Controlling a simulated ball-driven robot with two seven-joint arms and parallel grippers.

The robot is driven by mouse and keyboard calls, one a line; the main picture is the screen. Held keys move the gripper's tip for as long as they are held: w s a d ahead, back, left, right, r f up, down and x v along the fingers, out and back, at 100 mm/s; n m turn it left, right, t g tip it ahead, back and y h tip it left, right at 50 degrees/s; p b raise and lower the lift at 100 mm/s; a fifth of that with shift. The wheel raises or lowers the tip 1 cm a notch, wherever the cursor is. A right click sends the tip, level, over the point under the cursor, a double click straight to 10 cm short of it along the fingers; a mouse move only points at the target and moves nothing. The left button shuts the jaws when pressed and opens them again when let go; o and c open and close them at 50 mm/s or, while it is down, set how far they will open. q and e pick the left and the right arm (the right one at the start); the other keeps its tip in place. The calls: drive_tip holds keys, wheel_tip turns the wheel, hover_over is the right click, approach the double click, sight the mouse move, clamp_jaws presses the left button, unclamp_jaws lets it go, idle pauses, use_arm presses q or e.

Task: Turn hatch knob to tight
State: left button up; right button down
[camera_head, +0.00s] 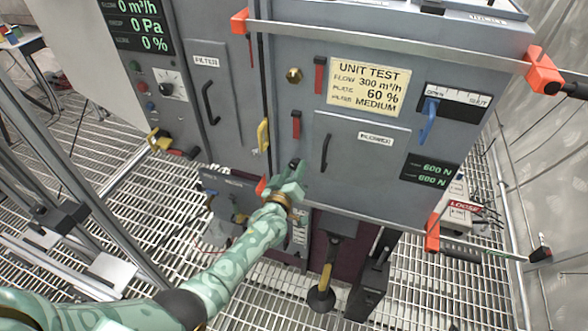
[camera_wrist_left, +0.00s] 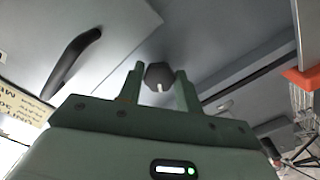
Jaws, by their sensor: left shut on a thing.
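The hatch knob (camera_head: 295,162) is small and dark, at the lower left of the labelled hatch panel (camera_head: 353,180) on the grey cabinet. In the left wrist view the dark faceted knob (camera_wrist_left: 158,75), with a pale mark on it, sits between the fingers. My left gripper (camera_head: 289,176) is green and shut on the knob; its fingers also show in the left wrist view (camera_wrist_left: 157,88). The gripper partly hides the knob in the head view. My right gripper is not in view.
A black handle (camera_head: 326,152) stands out from the hatch, just right of my gripper. A yellow handle (camera_head: 263,135) is to its left. A blue lever (camera_head: 428,121) and a rail with orange brackets (camera_head: 540,70) are further right. Grating floor (camera_head: 470,290) lies below.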

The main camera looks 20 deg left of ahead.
use_arm(q)
drive_tip(key=m, duration=0.5)
drive_tip(key=shift+f+m, duration=0.15)
drive_tip(key=shift+m, duration=0.15)
drive_tip(key=m, duration=0.4)
drive_tip(key=shift+a+m, duration=0.1)
drive_tip(key=shift+m, duration=0.3)
drive_tip(key=o, duration=0.9)
drive_tip(key=shift+o, duration=0.4)
drive_tip(key=shift+s, duration=0.1)
